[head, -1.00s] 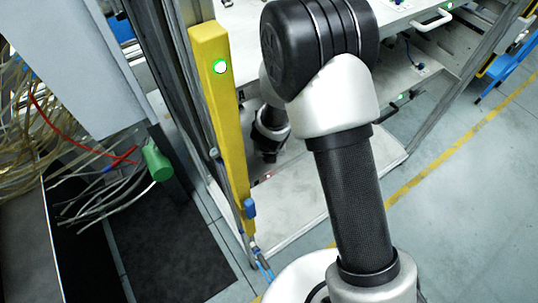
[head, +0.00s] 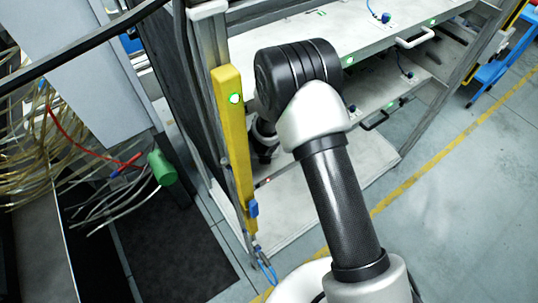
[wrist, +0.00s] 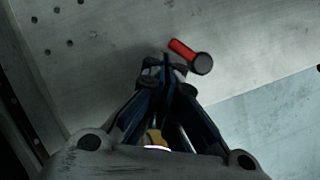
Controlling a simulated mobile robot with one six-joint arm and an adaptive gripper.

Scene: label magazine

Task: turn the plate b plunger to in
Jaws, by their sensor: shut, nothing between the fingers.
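In the wrist view a plunger with a red stem and dark round knob (wrist: 189,56) stands on a grey metal plate (wrist: 110,30). Which plate letter it belongs to cannot be read. My gripper (wrist: 166,68) is shut and empty, its fingertips just left of the plunger. Whether they touch it is unclear. In the head view my arm covers most of the gripper, which reaches into the rack (head: 385,160) at a lower plate. A small red spot shows there, too small to identify.
A yellow post (head: 236,140) with a green light stands left of my arm. Upper plates (head: 300,40) carry blue knobs, green lights and a handle (head: 414,38). Loose tubes and a green cylinder (head: 161,168) are at left.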

